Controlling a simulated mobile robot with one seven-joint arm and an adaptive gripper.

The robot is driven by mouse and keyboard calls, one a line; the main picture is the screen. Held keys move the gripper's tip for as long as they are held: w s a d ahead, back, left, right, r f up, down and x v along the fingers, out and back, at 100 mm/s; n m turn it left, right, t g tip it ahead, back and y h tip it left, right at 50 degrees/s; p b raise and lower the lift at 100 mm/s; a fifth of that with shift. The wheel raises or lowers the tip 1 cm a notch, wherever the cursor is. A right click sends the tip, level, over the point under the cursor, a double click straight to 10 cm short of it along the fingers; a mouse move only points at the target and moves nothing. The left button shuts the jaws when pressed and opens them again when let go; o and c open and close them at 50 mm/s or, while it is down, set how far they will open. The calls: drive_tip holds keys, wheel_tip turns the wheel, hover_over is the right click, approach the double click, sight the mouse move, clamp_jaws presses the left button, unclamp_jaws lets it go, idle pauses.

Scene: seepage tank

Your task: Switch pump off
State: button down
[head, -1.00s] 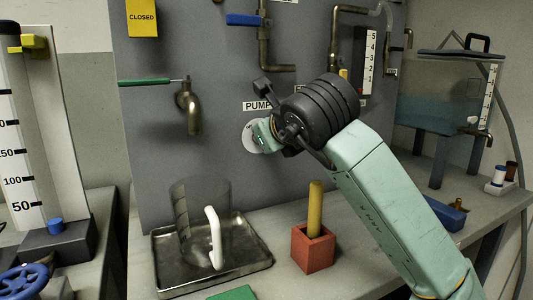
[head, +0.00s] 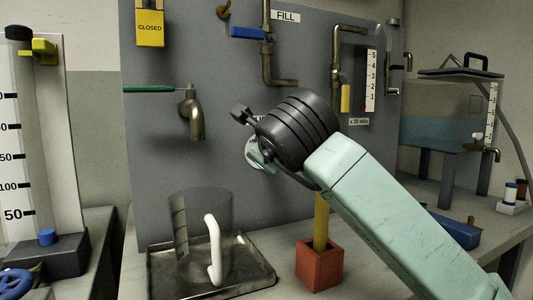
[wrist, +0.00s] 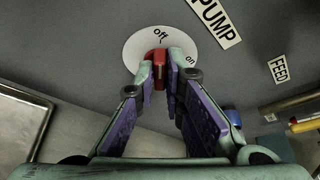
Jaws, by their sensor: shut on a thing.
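The pump switch is a red knob (wrist: 158,66) on a round white dial (wrist: 133,52) marked "off" and "on", below a PUMP label (wrist: 215,20) in the wrist view. My gripper (wrist: 160,75) is shut on the red knob, one finger on each side. The knob's upper end lies close below the word "off"; its exact angle is partly hidden by the fingers. In the head view my gripper (head: 260,156) is against the grey panel, and the dial (head: 249,152) shows only in part behind it.
A brass tap (head: 193,115) with a green lever sits left on the panel (head: 155,190). A clear jug (head: 190,225) stands in a metal tray (head: 255,262) below. A red block (head: 319,268) holding a yellow rod stands under my arm. A FILL valve's blue lever (head: 248,33) is above.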

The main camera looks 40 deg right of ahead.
drive_tip(key=c, duration=1.7)
unclamp_jaws()
drive_tip(key=v, duration=1.2)
